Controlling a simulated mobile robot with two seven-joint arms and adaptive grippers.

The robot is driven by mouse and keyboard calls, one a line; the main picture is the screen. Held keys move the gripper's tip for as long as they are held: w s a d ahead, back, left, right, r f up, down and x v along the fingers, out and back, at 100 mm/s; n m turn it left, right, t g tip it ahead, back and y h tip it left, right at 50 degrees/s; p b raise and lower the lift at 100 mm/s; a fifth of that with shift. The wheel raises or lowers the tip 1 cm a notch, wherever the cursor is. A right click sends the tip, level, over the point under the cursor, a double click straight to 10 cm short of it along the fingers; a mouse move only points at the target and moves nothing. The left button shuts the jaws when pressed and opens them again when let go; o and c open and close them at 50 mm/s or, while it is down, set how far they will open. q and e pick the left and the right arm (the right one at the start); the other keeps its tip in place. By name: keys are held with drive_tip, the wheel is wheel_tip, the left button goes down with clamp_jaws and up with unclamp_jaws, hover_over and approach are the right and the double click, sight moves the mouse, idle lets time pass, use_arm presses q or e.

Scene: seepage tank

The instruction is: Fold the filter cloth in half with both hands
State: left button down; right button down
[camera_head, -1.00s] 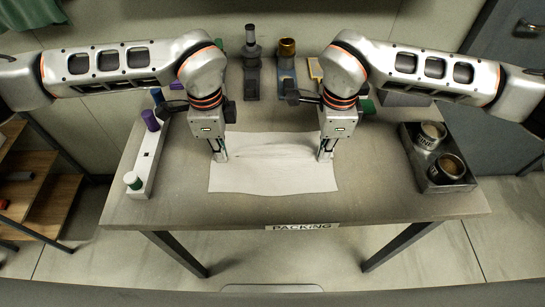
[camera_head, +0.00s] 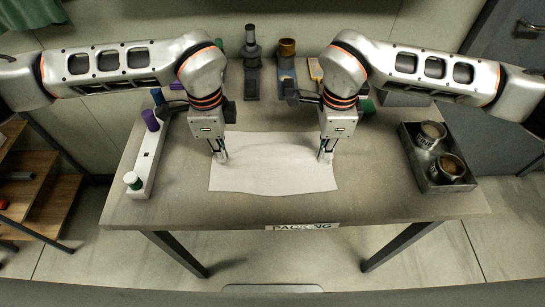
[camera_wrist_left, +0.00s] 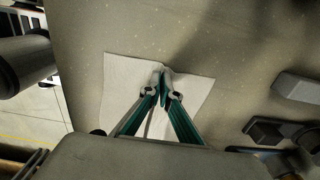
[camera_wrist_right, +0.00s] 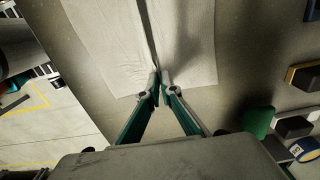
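The white filter cloth (camera_head: 272,172) lies spread on the middle of the table, its front edge slightly wavy. My left gripper (camera_head: 221,157) points down at the cloth's left part. My right gripper (camera_head: 326,157) points down at its right part. In the left wrist view, the fingertips (camera_wrist_left: 163,72) close on a small pinch of the cloth (camera_wrist_left: 122,85). In the right wrist view, the fingertips (camera_wrist_right: 160,76) meet at a ridge in the cloth (camera_wrist_right: 110,45) that runs away from them. The cloth directly beneath the fingers is partly hidden.
A white rack (camera_head: 148,165) with purple and green-topped pieces stands at the left. A dark tray (camera_head: 408,140) with two metal cups stands at the right. Several items, including a brown-topped cylinder (camera_head: 287,48), stand at the back. The table front, with a PACKING label (camera_head: 302,227), is clear.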

use_arm(q)
drive_tip(key=shift+s, duration=0.1)
use_arm(e)
drive_tip(key=shift+s, duration=0.1)
